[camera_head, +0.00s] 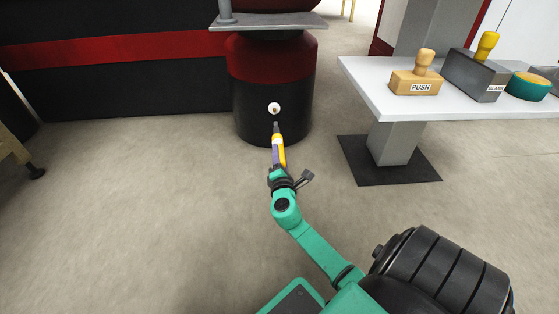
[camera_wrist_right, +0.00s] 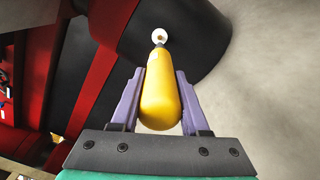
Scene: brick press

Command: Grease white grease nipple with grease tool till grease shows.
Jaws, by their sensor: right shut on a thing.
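The white grease nipple (camera_head: 274,108) sits low on the front of a black and red cylindrical press body (camera_head: 262,70). It also shows at the top of the right wrist view (camera_wrist_right: 159,35). My right gripper (camera_head: 277,165) is shut on the yellow grease tool (camera_head: 280,152), which fills the space between the purple fingers (camera_wrist_right: 160,100). The tool's dark tip points at the nipple. In the head view the tip is just below the nipple; in the wrist view it overlaps the nipple's lower edge, and I cannot tell if they touch. My left gripper is out of view.
A white table (camera_head: 375,103) at the right holds a wooden PUSH stamp (camera_head: 415,82), a grey BLANK block (camera_head: 474,77) with a yellow handle, and a teal round object (camera_head: 528,87). Its grey leg stands on a dark base plate (camera_head: 387,172).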

